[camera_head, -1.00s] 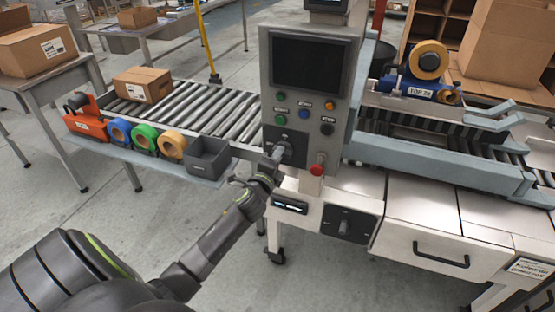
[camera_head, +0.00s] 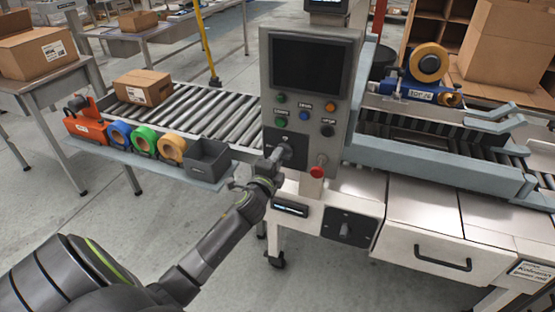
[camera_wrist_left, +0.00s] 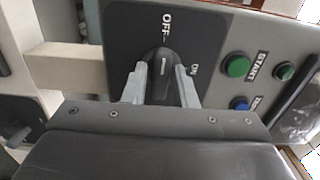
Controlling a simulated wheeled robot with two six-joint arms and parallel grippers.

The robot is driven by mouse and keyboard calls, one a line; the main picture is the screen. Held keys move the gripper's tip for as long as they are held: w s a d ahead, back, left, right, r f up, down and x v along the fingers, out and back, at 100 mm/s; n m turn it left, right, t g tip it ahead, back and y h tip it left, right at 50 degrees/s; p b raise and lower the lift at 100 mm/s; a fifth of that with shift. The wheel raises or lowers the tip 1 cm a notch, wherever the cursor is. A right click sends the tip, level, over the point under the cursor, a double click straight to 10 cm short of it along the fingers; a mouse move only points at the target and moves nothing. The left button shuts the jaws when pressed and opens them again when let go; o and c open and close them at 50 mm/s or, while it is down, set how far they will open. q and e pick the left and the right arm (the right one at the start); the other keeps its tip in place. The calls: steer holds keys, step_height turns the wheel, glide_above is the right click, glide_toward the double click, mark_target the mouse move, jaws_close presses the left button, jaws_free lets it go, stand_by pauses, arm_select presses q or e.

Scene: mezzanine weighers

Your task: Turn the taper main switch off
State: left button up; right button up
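The taper main switch is a dark rotary knob on a black plate of the grey control panel (camera_head: 350,95). In the left wrist view the knob (camera_wrist_left: 161,72) has a white mark in line with the OFF label, with ON off to the right. My left gripper (camera_head: 276,155) reaches the panel's lower left and largely covers the knob in the head view. In the left wrist view its two grey fingers (camera_wrist_left: 161,86) stand on either side of the knob and appear shut on it. My right gripper is not in view.
A red mushroom button (camera_head: 318,168) sits right of the switch, with START and other buttons above. A second rotary knob (camera_head: 344,229) is on a lower box. Left are a roller conveyor (camera_head: 215,108), tape rolls and a grey bin (camera_head: 208,160).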

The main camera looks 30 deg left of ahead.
arm_select(q)
steer(key=shift+o, duration=1.1)
steer(key=b+v, duration=0.1)
steer(key=v, duration=1.6)
steer(key=shift+s, duration=0.2)
steer(key=shift+a, duration=0.1)
